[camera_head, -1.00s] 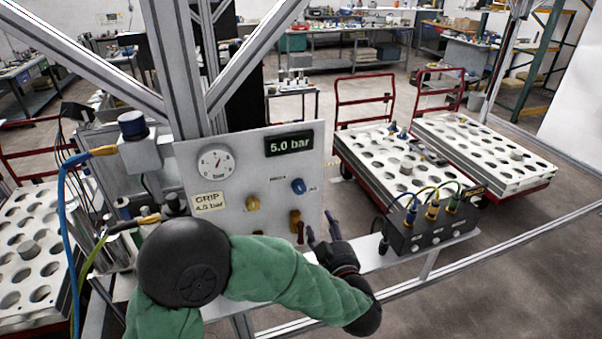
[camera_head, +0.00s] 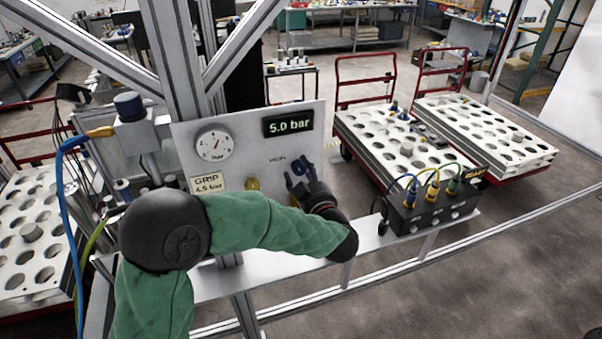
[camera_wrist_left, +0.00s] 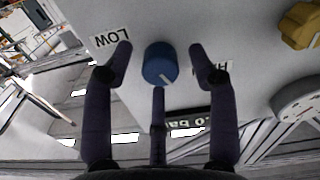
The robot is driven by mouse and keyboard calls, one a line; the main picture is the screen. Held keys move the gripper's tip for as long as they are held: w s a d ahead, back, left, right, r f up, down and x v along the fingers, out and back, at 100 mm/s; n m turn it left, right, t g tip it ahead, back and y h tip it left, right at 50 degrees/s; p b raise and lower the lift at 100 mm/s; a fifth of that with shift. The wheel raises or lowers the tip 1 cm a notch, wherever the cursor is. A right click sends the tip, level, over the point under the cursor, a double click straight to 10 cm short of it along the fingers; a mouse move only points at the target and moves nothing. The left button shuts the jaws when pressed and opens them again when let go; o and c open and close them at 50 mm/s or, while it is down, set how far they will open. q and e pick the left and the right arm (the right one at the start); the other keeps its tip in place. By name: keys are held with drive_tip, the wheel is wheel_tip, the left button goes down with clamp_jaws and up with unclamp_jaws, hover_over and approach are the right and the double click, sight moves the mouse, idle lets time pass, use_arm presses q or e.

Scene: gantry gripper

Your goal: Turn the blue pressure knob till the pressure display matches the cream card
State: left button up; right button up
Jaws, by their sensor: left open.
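The blue pressure knob (camera_wrist_left: 160,66) sits on the grey panel, its white pointer mark toward the lower right in the wrist view. My left gripper (camera_head: 300,178) is open in front of it. In the wrist view the fingers are spread around the knob, one on each side and one below, with gaps visible. The pressure display (camera_head: 288,123) reads 5.0 bar. The cream card (camera_head: 207,184) at the panel's lower left reads GRIP and seems to say 4.5 bar. My right gripper is not in view.
A white dial gauge (camera_head: 214,146) is left of the display. A yellow knob (camera_head: 252,184) is left of my gripper. A black box (camera_head: 433,209) with coloured connectors stands on the shelf to the right.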

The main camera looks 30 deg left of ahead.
use_arm(q)
drive_tip(key=shift+w+a, duration=0.25)
drive_tip(key=c, duration=1.1)
drive_tip(key=n+b, duration=0.2)
drive_tip(key=shift+f+n, duration=0.15)
drive_tip(key=shift+n, duration=0.15)
drive_tip(key=shift+c, duration=0.2)
drive_tip(key=shift+n+b, duration=1.05)
drive_tip(key=shift+n, duration=0.15)
drive_tip(key=o, duration=1.1)
drive_tip(key=shift+o, duration=0.2)
drive_tip(key=shift+s+d, duration=0.1)
